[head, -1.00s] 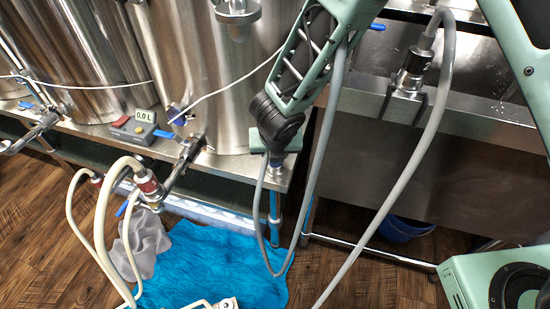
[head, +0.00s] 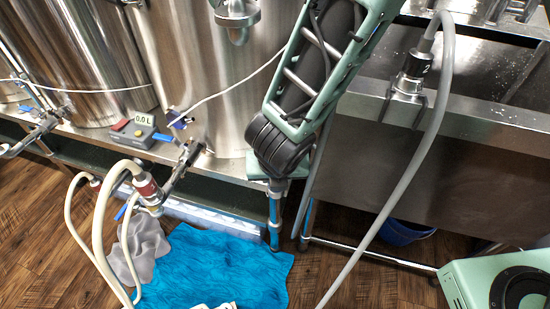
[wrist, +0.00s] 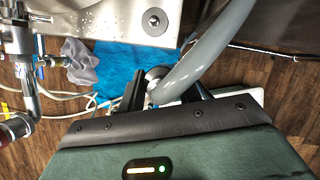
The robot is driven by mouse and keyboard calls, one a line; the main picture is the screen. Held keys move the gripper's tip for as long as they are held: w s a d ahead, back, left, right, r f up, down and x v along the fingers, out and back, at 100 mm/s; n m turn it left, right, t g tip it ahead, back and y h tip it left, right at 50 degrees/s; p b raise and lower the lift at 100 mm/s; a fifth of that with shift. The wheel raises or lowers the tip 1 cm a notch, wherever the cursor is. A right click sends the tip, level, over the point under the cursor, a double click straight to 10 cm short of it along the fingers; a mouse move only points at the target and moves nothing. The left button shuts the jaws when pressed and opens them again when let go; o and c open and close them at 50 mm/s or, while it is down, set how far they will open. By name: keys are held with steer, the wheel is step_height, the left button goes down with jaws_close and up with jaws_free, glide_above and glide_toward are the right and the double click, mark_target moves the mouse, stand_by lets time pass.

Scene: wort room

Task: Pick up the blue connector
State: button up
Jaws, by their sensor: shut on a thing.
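My gripper (wrist: 166,84) is shut on a connector (wrist: 154,76) at the end of a thick grey hose (wrist: 215,45). In the wrist view only a pale metal end of it shows between the dark fingers, and I cannot make out any blue on it. In the head view my gripper's green body (head: 262,166) is at the front edge of the steel bench, below the large tank. The fingers and the held connector are hidden there behind my wrist.
A connector marked 2 (head: 412,68) sits in a steel bracket at the right, its grey hose (head: 428,135) hanging down. A grey box reading 0.0 L (head: 143,127), valves and cream hoses (head: 102,220) are at the left. A blue cloth (head: 215,265) lies on the floor.

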steer(key=s+b, duration=0.1)
steer(key=s, duration=0.8)
steer(key=shift+s, duration=0.15)
steer(key=shift+r, duration=0.2)
steer(key=shift+r+p, duration=1.95)
steer(key=shift+r, duration=0.15)
